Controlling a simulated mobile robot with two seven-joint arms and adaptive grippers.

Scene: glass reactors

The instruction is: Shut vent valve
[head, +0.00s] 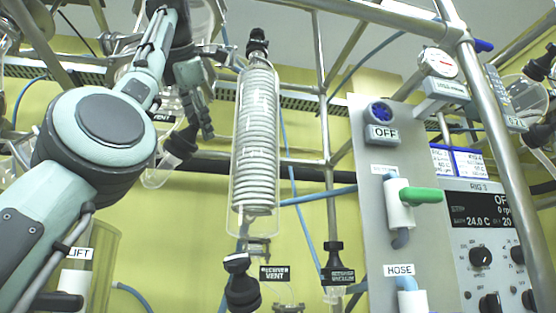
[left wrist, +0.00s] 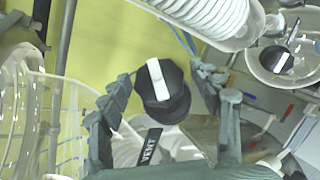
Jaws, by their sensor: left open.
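The vent valve shows in the left wrist view as a black knob (left wrist: 174,105) with a white bar across its top. A black tag reading VENT (left wrist: 150,146) sits just below it. A VENT tag (head: 161,117) also shows in the head view, left of my left gripper (head: 200,108). In the left wrist view, my left gripper (left wrist: 165,82) is open, with one finger on each side of the knob. I cannot tell whether either finger touches it. The white bar runs nearly upright, slightly tilted, in that view. My right gripper is not in view.
A coiled glass condenser (head: 256,155) hangs close right of my left gripper. Receiver vent (head: 275,273) and receiver vacuum (head: 337,278) tags hang lower. A grey panel (head: 368,155) with a green-handled valve (head: 420,195) stands right. Metal frame tubes and blue hoses surround the glassware.

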